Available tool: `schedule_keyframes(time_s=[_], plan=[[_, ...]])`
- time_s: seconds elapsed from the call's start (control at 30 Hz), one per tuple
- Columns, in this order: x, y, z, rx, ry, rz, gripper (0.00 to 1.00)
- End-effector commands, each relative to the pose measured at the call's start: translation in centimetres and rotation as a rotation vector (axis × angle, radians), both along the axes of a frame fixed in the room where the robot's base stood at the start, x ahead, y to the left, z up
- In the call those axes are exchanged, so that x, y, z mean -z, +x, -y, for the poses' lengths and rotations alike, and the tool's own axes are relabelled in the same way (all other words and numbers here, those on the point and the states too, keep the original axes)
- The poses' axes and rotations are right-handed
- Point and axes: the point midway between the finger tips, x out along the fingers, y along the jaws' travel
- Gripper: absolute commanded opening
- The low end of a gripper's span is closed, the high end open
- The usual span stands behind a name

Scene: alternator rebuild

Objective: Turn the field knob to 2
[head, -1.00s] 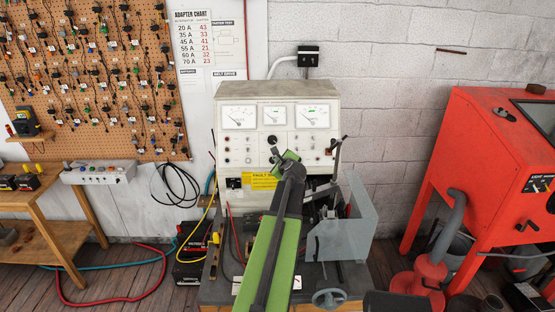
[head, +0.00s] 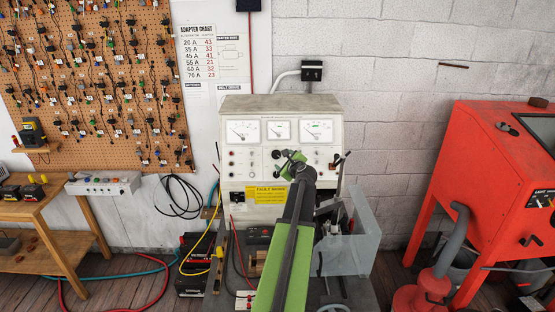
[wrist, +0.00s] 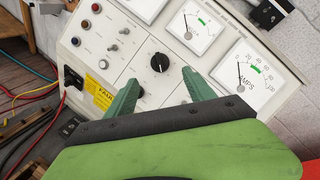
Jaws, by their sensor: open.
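The field knob, taken to be the large black knob (wrist: 159,62) with a white pointer line, is on the pale front panel of the test bench (wrist: 125,50). In the wrist view its pointer slants up and to the left; the scale numbers are too small to read. My gripper (wrist: 160,76) is open and empty, with one green finger to each side below the knob in the picture. I cannot tell how far the tips are from the panel. In the head view my gripper (head: 291,158) is in front of the panel, beside a black knob (head: 276,154).
Three dial meters (head: 280,130) are above the knob. Small knobs and coloured terminals (wrist: 96,8) lie left of it. A yellow label (head: 265,195) is lower on the panel. A clear guard (head: 345,240) stands at the lower right, with a red cabinet (head: 495,180) further right.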

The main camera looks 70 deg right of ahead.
Motion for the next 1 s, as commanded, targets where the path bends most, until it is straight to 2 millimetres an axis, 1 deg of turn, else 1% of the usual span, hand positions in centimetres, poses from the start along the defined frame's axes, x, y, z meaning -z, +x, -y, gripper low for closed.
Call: schedule_keyframes(time_s=[0.03, 0.2, 0.3, 0.4, 0.57, 0.8, 0.83, 1.0], plan=[[0.8, 1.0, 1.5, -0.002, 0.000, 0.000, 0.63], [1.9, 3.5, 4.6, -0.003, 0.000, 0.000, 0.63], [2.5, 4.7, 6.1, -0.003, 0.000, 0.000, 0.63], [2.8, 5.5, 7.2, -0.003, 0.000, 0.000, 0.63], [3.0, 6.2, 7.9, -0.002, 0.001, 0.000, 0.63], [2.9, 6.2, 7.9, -0.002, 0.001, 0.000, 0.63], [2.9, 6.2, 7.9, -0.002, 0.001, 0.000, 0.61], [2.9, 6.3, 7.8, -0.003, 0.000, 0.001, 0.39]])
